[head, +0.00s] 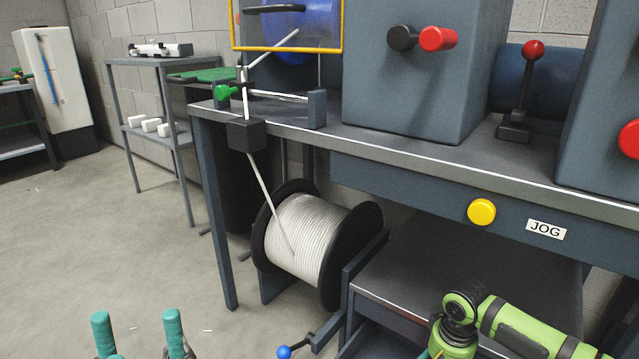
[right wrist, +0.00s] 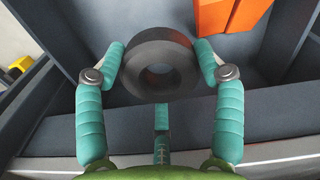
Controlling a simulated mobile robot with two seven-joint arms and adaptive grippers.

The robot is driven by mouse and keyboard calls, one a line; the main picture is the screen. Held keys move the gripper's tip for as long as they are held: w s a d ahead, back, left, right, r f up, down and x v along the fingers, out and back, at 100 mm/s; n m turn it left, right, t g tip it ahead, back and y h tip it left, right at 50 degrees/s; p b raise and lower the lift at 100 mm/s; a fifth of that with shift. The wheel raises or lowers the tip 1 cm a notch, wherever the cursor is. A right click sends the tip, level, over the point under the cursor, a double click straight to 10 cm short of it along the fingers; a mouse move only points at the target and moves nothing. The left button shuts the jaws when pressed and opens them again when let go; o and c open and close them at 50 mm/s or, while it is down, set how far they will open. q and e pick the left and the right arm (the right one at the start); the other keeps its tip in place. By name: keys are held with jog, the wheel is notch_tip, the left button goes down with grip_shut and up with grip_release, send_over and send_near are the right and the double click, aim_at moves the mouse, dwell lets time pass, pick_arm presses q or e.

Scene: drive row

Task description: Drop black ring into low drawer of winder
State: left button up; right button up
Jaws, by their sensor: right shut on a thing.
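The black ring (right wrist: 160,64) is between the teal fingers of my right gripper (right wrist: 161,62) in the right wrist view, touched on both sides. Its hole faces the camera. Behind it is the dark grey inside of an open drawer (right wrist: 270,108) of the winder; the ring appears over it, but its height is unclear. In the head view my right arm's green links show at the bottom right; its fingers are out of frame. My left gripper (head: 137,325) is at the bottom left of the head view, fingers apart, with nothing between them.
An orange object (right wrist: 228,14) lies in the drawer's far part. In the head view, a white cable spool (head: 312,240) stands under the winder bench (head: 420,155). A blue-knobbed lever (head: 284,352) sticks out below it. The floor at left is mostly clear.

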jog(key=o, duration=1.3)
notch_tip(320, 180, up, 8)
jog(key=shift+f, duration=0.25)
jog(key=shift+s, duration=0.15)
